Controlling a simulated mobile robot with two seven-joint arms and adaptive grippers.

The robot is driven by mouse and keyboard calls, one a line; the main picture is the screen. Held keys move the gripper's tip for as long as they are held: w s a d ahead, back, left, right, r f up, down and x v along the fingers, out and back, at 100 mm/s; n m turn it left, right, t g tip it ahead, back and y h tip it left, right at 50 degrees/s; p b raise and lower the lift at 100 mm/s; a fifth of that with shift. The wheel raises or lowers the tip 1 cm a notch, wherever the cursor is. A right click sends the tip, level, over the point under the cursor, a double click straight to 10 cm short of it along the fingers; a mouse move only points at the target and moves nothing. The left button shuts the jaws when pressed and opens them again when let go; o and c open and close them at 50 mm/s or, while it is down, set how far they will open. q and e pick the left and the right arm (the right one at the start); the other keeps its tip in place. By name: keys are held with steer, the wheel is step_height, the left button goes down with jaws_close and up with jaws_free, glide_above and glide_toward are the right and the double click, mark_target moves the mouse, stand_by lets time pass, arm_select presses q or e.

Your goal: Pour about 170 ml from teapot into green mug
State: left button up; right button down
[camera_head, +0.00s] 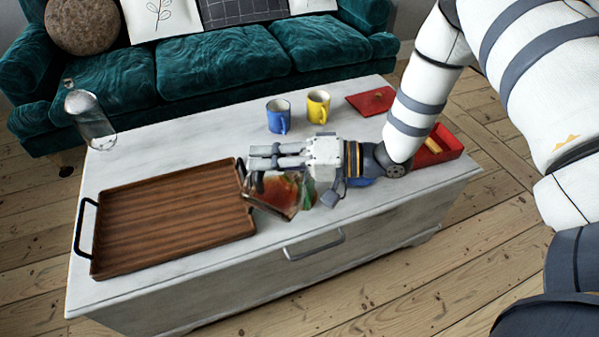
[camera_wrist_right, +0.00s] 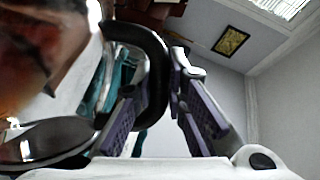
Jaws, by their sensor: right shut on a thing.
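The teapot (camera_head: 276,191) is clear glass with reddish-brown tea in it, and it looks tilted over the front of the white table. My right gripper (camera_head: 252,157) is just above it, fingers pointing left. In the right wrist view, the fingers of the right gripper (camera_wrist_right: 163,85) are shut around the teapot's black looped handle (camera_wrist_right: 155,70), with the blurred amber teapot body (camera_wrist_right: 38,55) at the left. A green patch (camera_head: 308,193) shows beside the teapot under the gripper. It may be the green mug, mostly hidden. I cannot tell whether tea is flowing. My left gripper is out of view.
A wooden tray (camera_head: 170,215) with black handles lies left of the teapot. A blue mug (camera_head: 279,116) and yellow mug (camera_head: 318,106) stand behind. A glass bottle (camera_head: 88,118) stands at the far left. A red open box (camera_head: 440,148) and red lid (camera_head: 371,101) are at the right.

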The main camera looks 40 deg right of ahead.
mark_target(259, 193)
steer(key=shift+w+d+r+m, duration=0.2)
steer(key=shift+w+d+r, duration=0.05)
steer(key=shift+d, duration=0.15)
steer(key=shift+w+d+r+m, duration=0.2)
steer(key=shift+d+r, duration=0.05)
steer(key=shift+d, duration=0.15)
stand_by(0.4)
steer(key=a+f+n, duration=0.1)
steer(key=s+a+f, duration=0.1)
steer(key=a, duration=0.1)
steer(key=s+a+f+n+h, duration=0.1)
steer(key=shift+s+a+f+n+p, duration=0.15)
steer(key=shift+a+f+n+p, duration=0.1)
steer(key=shift+n+p, duration=0.1)
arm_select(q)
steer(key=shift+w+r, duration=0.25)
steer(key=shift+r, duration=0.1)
arm_select(e)
steer(key=shift+s+a+f+n+h, duration=0.25)
steer(key=shift+a+f+n, duration=0.15)
steer(key=shift+f, duration=0.3)
steer(key=shift+s+a+f+n+h, duration=0.2)
steer(key=shift+a+f+n+h, duration=0.15)
steer(key=shift+f, duration=0.4)
steer(key=shift+s+a+f+n+h, duration=0.25)
steer(key=shift+a+f+n, duration=0.2)
steer(key=shift+f, duration=0.25)
